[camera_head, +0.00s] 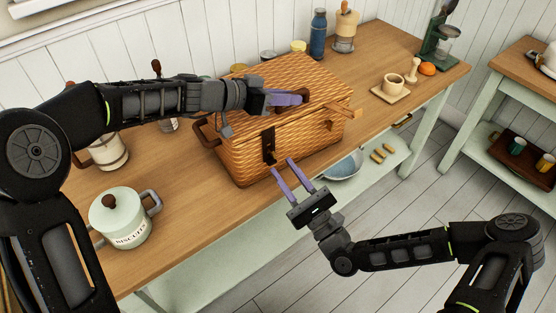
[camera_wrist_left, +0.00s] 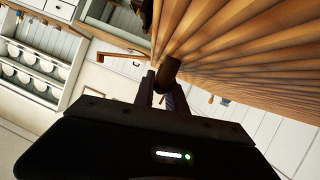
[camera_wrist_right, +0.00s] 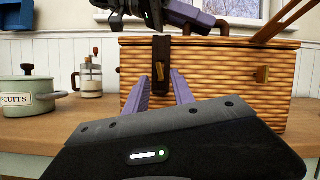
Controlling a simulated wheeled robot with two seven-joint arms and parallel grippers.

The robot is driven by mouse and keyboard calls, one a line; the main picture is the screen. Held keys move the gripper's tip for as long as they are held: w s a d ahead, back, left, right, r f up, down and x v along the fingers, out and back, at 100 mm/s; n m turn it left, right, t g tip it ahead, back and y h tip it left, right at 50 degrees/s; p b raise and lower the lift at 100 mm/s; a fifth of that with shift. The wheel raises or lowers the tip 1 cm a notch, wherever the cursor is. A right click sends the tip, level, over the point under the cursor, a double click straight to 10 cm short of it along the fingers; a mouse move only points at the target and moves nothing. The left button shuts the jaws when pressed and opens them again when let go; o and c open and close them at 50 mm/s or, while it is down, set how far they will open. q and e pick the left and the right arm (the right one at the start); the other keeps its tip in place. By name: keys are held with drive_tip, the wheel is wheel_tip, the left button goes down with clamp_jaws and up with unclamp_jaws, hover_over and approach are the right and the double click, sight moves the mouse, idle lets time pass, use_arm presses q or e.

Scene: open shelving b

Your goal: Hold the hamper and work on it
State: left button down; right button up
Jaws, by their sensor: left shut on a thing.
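The wicker hamper (camera_head: 285,115) stands on the wooden table with its lid down; it also shows in the right wrist view (camera_wrist_right: 215,90). A dark strap latch (camera_head: 268,145) with a brass piece hangs on its front, seen too in the right wrist view (camera_wrist_right: 160,55). My left gripper (camera_head: 293,98) lies over the lid, shut on the hamper's dark brown handle (camera_head: 308,97); the left wrist view shows the handle (camera_wrist_left: 168,68) between the fingers. My right gripper (camera_head: 284,164) is open and empty, fingertips just in front of and below the latch. Contact with the hamper cannot be told.
A biscuit tin (camera_head: 125,218) stands at the table's front left, a glass press (camera_wrist_right: 90,77) behind it. The table's front left is partly clear.

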sight(275, 156)
drive_tip(key=shift+x, duration=1.75)
clamp_jaws()
